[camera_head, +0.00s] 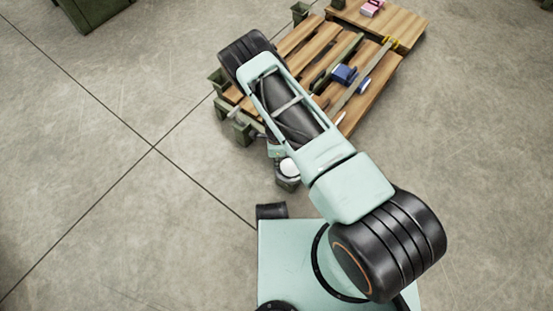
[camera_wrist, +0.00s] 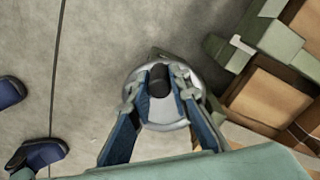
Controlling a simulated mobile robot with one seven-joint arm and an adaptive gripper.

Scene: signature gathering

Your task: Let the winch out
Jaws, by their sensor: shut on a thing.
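In the wrist view my gripper (camera_wrist: 161,92) is shut on a dark, upright knob (camera_wrist: 160,74). The knob stands on a round silvery disc (camera_wrist: 158,122), which I take to be the top of the winch. My two fingers lie on either side of the knob and cover part of the disc. In the head view a pale round top (camera_head: 289,168) on a dark green post (camera_head: 288,184) shows just below my arm, beside the wooden platform. My arm hides much of the hand there. Any rope or strap from the winch cannot be made out.
The slatted wooden platform (camera_head: 312,37) on green supports stands behind my arm. A blue block (camera_head: 345,75) and long bars lie on it. A pink item (camera_head: 373,7) is at its far end. The green bracket (camera_wrist: 272,37) is close at right in the wrist view.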

